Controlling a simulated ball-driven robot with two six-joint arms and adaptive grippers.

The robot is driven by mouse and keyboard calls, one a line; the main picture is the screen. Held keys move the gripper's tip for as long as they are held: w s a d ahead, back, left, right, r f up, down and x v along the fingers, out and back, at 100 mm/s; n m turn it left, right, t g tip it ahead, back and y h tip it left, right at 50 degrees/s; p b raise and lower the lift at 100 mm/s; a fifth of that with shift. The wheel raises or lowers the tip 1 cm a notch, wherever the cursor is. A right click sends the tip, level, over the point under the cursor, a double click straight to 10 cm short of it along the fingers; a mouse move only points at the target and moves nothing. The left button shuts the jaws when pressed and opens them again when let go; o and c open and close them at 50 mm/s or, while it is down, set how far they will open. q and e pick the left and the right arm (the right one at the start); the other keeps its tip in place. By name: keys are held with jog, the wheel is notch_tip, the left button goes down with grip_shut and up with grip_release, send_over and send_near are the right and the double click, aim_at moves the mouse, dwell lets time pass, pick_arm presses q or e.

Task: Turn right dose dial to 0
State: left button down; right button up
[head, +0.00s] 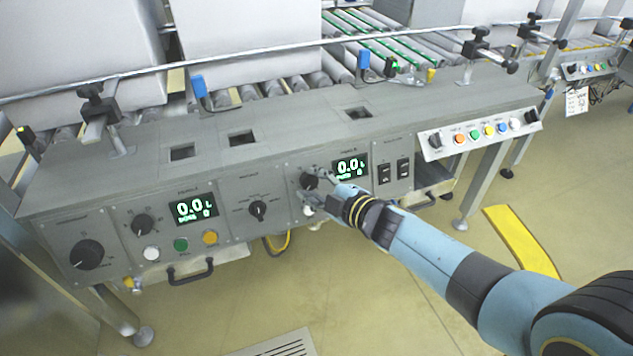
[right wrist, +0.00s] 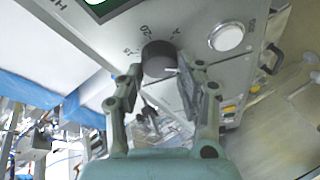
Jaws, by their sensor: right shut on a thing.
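The right dose dial (head: 309,181) is a dark round knob on the front panel, left of the right display (head: 351,167), which reads 0.0 in green. The dial also shows in the right wrist view (right wrist: 158,58), with a white mark at its right edge and printed scale marks around it. My right gripper (head: 313,188) is at the dial, its two fingers on either side, shut on it. The fingers partly hide the dial in the head view. My left gripper is not in view.
Left along the panel are a selector knob (head: 258,210), the left display (head: 195,208), also reading 0.0, the left dose dial (head: 142,224) and a large dial (head: 87,254). A white button (right wrist: 226,37) sits near the gripper. Two black switches (head: 403,169) lie right of the right display.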

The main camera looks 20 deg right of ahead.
jog(key=o, duration=0.8)
jog(key=shift+w+d+r, duration=0.25)
jog(key=shift+w+r, duration=0.1)
jog(key=shift+r, duration=0.15)
jog(key=shift+c, duration=0.2)
jog(key=o, duration=0.4)
jog(key=shift+s+d, duration=0.1)
jog(key=shift+s+f, duration=0.1)
jog(key=shift+f, duration=0.05)
jog(key=shift+s, duration=0.35)
jog(key=v, duration=1.1)
jog(key=shift+s+r, duration=0.15)
jog(key=shift+r, duration=0.05)
